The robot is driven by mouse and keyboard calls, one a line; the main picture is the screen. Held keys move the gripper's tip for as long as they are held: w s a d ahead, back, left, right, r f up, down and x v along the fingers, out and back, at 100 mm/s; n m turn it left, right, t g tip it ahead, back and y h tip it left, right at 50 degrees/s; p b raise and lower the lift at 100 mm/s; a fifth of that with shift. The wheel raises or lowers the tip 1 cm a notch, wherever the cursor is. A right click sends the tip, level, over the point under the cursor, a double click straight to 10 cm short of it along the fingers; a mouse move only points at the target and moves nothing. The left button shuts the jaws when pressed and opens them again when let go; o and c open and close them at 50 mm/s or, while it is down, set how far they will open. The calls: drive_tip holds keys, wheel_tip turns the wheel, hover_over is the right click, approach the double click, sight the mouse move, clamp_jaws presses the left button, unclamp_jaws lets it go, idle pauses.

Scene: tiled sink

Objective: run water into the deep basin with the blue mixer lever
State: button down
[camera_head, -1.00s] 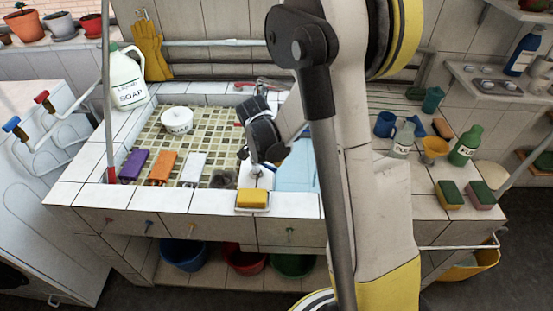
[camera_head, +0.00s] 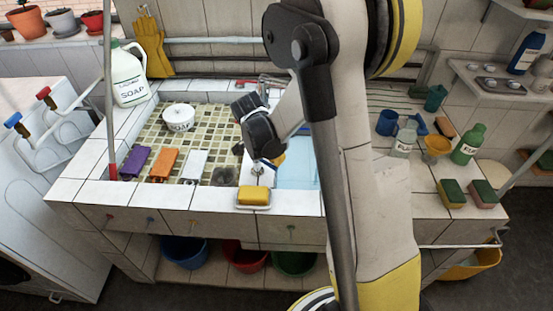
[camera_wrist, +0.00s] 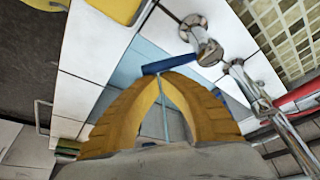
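The blue mixer lever (camera_wrist: 168,65) lies crosswise just beyond my fingertips in the wrist view. It joins the metal mixer (camera_wrist: 203,42), which stands on the white tiled divider. My gripper (camera_wrist: 168,80) has its yellow fingertips together, right at the lever and seemingly touching it, with nothing visible between them. In the head view my gripper (camera_head: 279,159) is beside the mixer (camera_head: 258,168), partly hidden by its own wrist. The deep basin (camera_head: 298,173) shows pale blue, partly behind my arm. I cannot tell whether water is in it or running.
A yellow sponge (camera_head: 254,196) sits on the front rim. A metal pipe fitting with red (camera_wrist: 298,98) is close right of my fingers.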

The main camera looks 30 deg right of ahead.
drive_tip(key=shift+s+a+m+g, duration=0.2)
drive_tip(key=shift+a+m, duration=0.2)
drive_tip(key=shift+m, duration=0.3)
drive_tip(key=shift+s+a+m+g, duration=0.2)
drive_tip(key=shift+a+m, duration=0.2)
drive_tip(key=shift+m, duration=0.3)
drive_tip(key=shift+s+a+b, duration=0.2)
drive_tip(key=shift+a+b, duration=0.25)
drive_tip(key=shift+a, duration=0.4)
wheel_tip(320, 180, up, 10)
drive_tip(key=p, duration=0.3)
drive_tip(key=shift+d+p, duration=0.15)
drive_tip(key=shift+p, duration=0.25)
drive_tip(key=shift+r, duration=0.1)
idle(1.6)
